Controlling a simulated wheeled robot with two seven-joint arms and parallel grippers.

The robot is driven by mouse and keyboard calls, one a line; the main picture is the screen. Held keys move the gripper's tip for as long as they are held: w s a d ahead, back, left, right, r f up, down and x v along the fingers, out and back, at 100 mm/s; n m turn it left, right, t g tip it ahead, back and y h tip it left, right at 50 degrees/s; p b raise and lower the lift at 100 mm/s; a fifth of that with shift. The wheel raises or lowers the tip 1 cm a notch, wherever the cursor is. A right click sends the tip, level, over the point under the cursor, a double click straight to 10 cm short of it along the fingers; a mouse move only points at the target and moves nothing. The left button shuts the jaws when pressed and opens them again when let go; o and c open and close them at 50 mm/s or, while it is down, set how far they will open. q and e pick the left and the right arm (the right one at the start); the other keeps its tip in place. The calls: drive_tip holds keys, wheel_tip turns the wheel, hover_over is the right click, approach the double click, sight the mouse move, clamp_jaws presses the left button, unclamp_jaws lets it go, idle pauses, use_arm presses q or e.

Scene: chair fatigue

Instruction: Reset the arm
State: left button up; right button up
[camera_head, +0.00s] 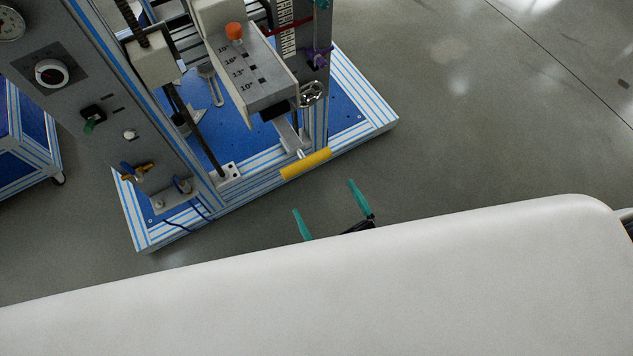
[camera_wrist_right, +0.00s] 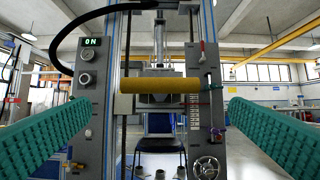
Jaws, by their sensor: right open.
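A grey test machine stands on a blue base with a light frame. Its yellow handle (camera_head: 306,163) sticks out at the front edge of the base in the head view. My right gripper (camera_head: 325,197) has teal fingers spread apart, empty, a short way in front of the handle. In the right wrist view the yellow handle (camera_wrist_right: 162,86) lies level, ahead and between the two ribbed fingers (camera_wrist_right: 162,125), not touching them. A grey arm block (camera_head: 252,75) with angle marks and an orange knob is above the handle. My left gripper is not in view.
A grey panel with a dial (camera_head: 52,73) and switches stands at left. A handwheel (camera_head: 311,93) sits near the block and also shows in the wrist view (camera_wrist_right: 206,168). A lit "ON" display (camera_wrist_right: 91,42) is on the panel. Grey floor (camera_head: 480,120) at right is clear.

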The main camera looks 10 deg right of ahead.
drive_tip(key=shift+v, duration=1.1)
drive_tip(key=d+f+g+h, duration=0.1)
drive_tip(key=d+f+g, duration=0.15)
drive_tip(key=f, duration=0.65)
drive_tip(key=d+f+n+g+h, duration=0.1)
drive_tip(key=f+g, duration=0.3)
drive_tip(key=f, duration=0.5)
drive_tip(key=d+f+g, duration=0.1)
drive_tip(key=f+g, duration=0.2)
drive_tip(key=f, duration=0.7)
drive_tip(key=s+d+f+g+h, duration=0.1)
drive_tip(key=s+d+f+g, duration=0.2)
drive_tip(key=s+f, duration=0.2)
drive_tip(key=s+d+f+m+g+h, duration=0.1)
drive_tip(key=s+d+f+g+h, duration=0.1)
drive_tip(key=s+d+f+g, duration=0.2)
drive_tip(key=s+d+f+m+g+h, duration=0.1)
drive_tip(key=s+d+f+g+h, duration=0.1)
drive_tip(key=s+f, duration=0.6)
drive_tip(key=s+d+g, duration=0.1)
drive_tip(key=s+g, duration=0.1)
drive_tip(key=shift+s+d, duration=0.25)
drive_tip(key=shift+s, duration=0.05)
